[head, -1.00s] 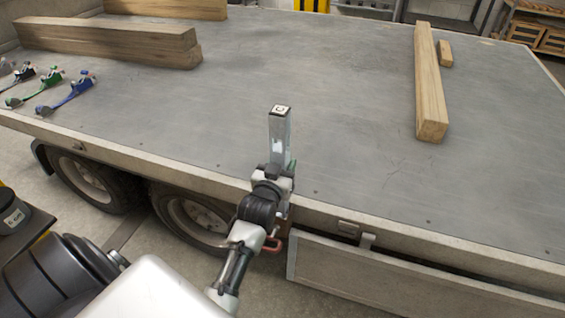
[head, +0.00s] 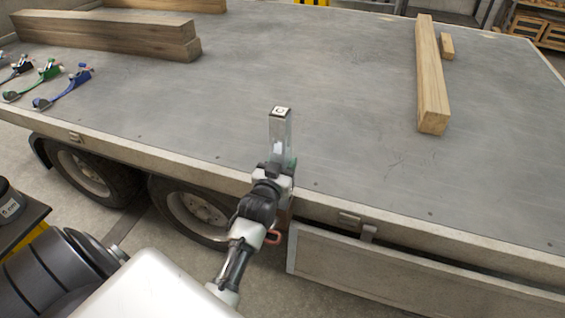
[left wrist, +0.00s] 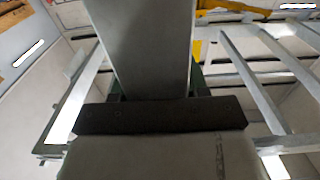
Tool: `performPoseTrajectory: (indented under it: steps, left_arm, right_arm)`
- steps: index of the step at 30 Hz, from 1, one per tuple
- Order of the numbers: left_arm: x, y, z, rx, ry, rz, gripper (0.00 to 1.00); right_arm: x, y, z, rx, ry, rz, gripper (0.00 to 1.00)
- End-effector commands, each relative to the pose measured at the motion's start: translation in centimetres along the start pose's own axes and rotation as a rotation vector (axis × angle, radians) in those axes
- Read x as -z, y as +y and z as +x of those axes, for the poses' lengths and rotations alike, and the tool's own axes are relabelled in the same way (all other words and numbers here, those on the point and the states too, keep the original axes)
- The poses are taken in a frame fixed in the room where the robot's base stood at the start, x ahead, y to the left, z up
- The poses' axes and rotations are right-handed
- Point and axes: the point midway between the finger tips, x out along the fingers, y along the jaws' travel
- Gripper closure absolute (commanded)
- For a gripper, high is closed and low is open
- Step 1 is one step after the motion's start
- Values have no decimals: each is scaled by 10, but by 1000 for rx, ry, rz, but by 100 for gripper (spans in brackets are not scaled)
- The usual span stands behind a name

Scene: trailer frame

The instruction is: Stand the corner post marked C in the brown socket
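The corner post (head: 280,132) is a grey metal post with a white label marked C on its top end. It stands roughly upright in my left gripper (head: 280,166), in front of the trailer bed near its side edge. The left gripper is shut on its lower part, and the post's foot is hidden by the gripper and arm. In the left wrist view the post (left wrist: 150,50) rises from between the fingers (left wrist: 158,98). My right gripper is not in view.
The grey trailer bed (head: 330,100) is mostly clear. Timber beams lie at the back left (head: 110,38) and right (head: 430,75), with a small wood block (head: 447,46). Blue and green ratchet straps (head: 66,88) lie at the left edge. A side panel (head: 400,278) hangs below the bed.

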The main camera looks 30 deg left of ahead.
Motion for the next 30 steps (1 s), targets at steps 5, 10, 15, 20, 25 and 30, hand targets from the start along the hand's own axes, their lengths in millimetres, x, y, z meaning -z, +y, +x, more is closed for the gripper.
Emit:
performPoseTrajectory:
  steps: [5,10,15,20,25,30]
  left_arm:
    - [0,0,0,0,1,0,28]
    - [0,0,0,0,-1,0,28]
    - [-2,0,-5,0,-5,0,28]
    - [-2,0,-29,0,-6,0,28]
    - [-2,0,-64,0,-4,0,28]
    - [-2,0,-93,0,-4,0,28]
  right_arm:
    - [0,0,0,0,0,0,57]
    - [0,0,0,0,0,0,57]
    - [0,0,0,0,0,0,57]
    - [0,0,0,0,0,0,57]
    - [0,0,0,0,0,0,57]
    - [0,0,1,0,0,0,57]
